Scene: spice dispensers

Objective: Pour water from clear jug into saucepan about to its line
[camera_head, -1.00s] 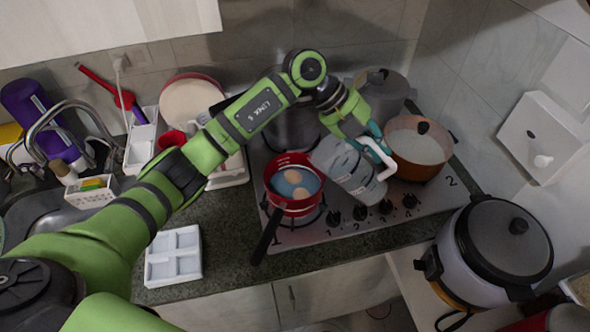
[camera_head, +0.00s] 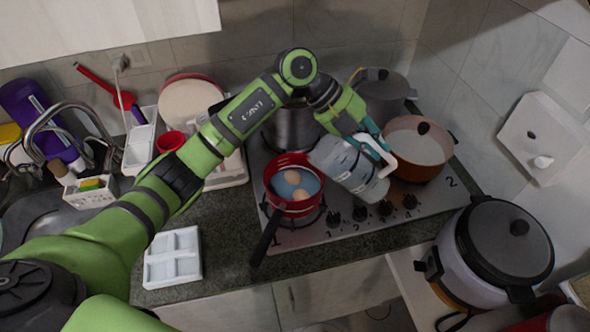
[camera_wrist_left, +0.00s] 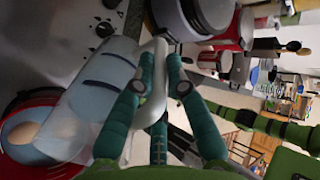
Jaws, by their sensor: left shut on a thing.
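My left gripper (camera_head: 371,139) is shut on the white handle (camera_wrist_left: 157,80) of the clear jug (camera_head: 345,165). The jug is held in the air, tipped far over, with its mouth end toward the red saucepan (camera_head: 273,176) on its left. The jug also shows in the left wrist view (camera_wrist_left: 95,95), with dark lines on its wall. The saucepan sits on the hob, its dark handle toward the front. The pan's line and any falling stream cannot be made out. My right gripper is out of view.
A brown pot (camera_head: 418,170) stands right of the jug on the steel hob (camera_head: 330,235). Metal pots stand behind. A rice cooker (camera_head: 505,245) is at the right. A white divided tray (camera_head: 172,258) lies on the counter; the sink is at left.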

